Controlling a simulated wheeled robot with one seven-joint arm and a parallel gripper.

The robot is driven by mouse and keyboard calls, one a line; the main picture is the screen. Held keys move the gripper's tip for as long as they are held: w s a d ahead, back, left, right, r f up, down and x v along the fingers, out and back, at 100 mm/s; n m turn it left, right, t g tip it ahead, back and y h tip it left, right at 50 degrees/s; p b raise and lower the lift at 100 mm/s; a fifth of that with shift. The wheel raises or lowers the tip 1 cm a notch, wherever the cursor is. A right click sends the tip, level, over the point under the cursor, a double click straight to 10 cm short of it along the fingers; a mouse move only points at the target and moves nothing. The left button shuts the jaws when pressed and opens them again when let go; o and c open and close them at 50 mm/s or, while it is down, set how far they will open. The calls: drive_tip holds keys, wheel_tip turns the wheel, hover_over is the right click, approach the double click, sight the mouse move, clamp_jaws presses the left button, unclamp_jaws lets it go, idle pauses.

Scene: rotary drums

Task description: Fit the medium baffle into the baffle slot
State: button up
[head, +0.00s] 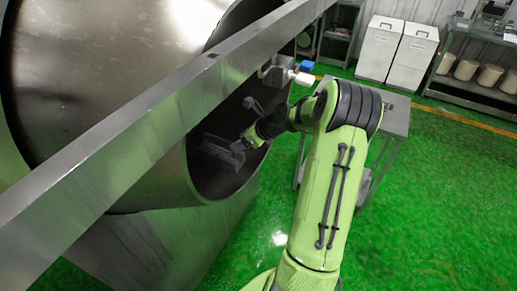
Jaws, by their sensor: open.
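My green arm reaches into the open mouth of a large metal drum (215,190). My gripper (236,147) is small and dark at the arm's end, inside the drum near its wall. It is open. A dark grey block-like piece (213,150) lies against the drum's inner wall, just left of the gripper. I cannot tell whether it is the medium baffle or part of the slot, or whether the gripper touches it. A smaller dark piece (253,104) shows higher on the inner wall. The baffle slot cannot be made out clearly.
A long metal beam (130,125) crosses in front of the drum. A grey table (396,116) stands behind my arm. A grey piece with white and blue parts (285,73) shows beyond the beam. White cabinets (380,48) and shelves line the back. Green floor (440,200) is clear at right.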

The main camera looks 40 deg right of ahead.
drive_tip(key=s+d, duration=0.2)
drive_tip(key=s, duration=0.4)
drive_tip(key=shift+s+d+b, duration=0.25)
drive_tip(key=shift+s+b, duration=0.05)
drive_tip(key=shift+s, duration=0.1)
